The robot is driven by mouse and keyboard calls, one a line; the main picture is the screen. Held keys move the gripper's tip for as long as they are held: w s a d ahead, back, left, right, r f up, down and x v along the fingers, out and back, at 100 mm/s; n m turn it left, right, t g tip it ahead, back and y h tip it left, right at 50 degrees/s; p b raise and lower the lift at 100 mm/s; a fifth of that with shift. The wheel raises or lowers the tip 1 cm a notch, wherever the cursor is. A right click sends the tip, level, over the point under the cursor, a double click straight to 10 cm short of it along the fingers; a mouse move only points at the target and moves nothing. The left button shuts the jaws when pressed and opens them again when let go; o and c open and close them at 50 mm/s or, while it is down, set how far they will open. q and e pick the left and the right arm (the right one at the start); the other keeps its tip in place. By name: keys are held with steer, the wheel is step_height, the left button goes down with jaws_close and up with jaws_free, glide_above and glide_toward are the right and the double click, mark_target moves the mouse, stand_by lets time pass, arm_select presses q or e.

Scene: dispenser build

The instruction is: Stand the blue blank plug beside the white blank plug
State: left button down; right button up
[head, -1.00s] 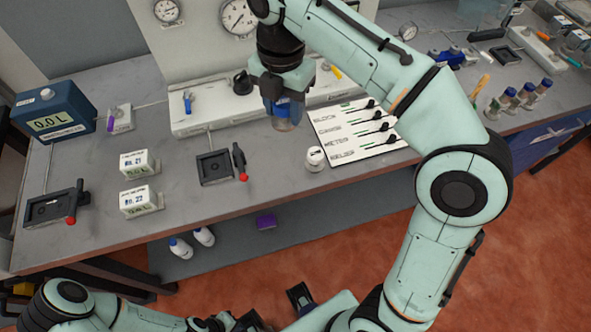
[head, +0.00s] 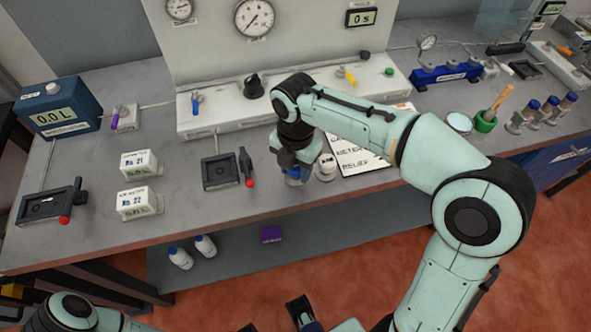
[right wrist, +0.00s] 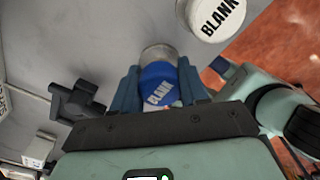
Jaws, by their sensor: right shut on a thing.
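The blue blank plug (head: 293,178) is held below my right gripper (head: 294,165), just left of the white plug in the head view. In the right wrist view, its blue cap (right wrist: 158,88) reads BLANK and sits between the fingers, with a grey end beyond. I cannot tell whether it touches the bench. The white blank plug (head: 325,168) stands on the bench near the front edge. It also shows in the right wrist view (right wrist: 214,16), apart from the blue one by a small gap.
A black fixture with a red-tipped handle (head: 220,171) lies left of the plugs. A white label board (head: 362,158) lies to the right, partly behind my arm. The bench's front edge is close to the plugs.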

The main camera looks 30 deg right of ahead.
steer(key=shift+f, duration=0.45)
steer(key=shift+f, duration=0.1)
steer(key=o, duration=1.1)
step_height(320, 180, up, 12)
steer(key=p, duration=0.3)
